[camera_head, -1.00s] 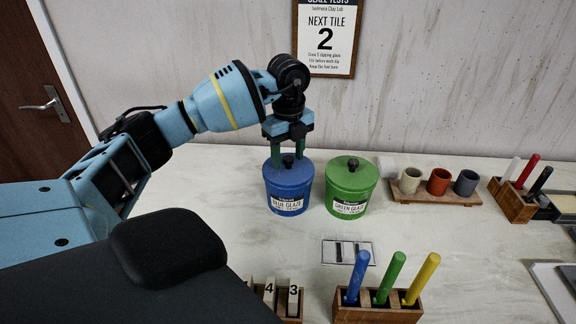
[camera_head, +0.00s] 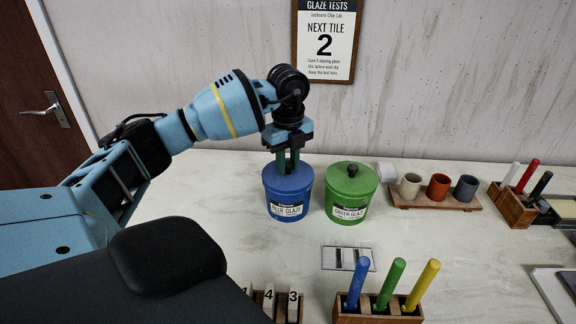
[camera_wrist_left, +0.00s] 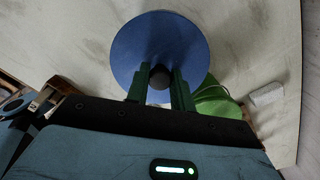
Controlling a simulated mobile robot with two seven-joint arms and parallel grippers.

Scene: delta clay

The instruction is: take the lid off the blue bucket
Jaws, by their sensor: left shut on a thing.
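The blue bucket (camera_head: 287,207) with the "BLUE GLAZE" label stands on the table, left of the green bucket. Its blue lid (camera_head: 303,179) is on top of it; I cannot tell any gap between lid and rim. My left gripper (camera_head: 288,166) points straight down over the lid, with its green fingers shut on the dark knob. In the left wrist view the lid (camera_wrist_left: 150,35) is a round blue disc, and the fingers of the left gripper (camera_wrist_left: 159,82) stand on either side of the dark knob (camera_wrist_left: 159,78). My right gripper is not in view.
The green bucket (camera_head: 346,207) with its lid on stands close at the right. A wooden tray (camera_head: 436,202) with three cups is farther right. Wooden holders with glaze sticks (camera_head: 388,284) and numbered tiles (camera_head: 268,300) are in front. The table left of the blue bucket is clear.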

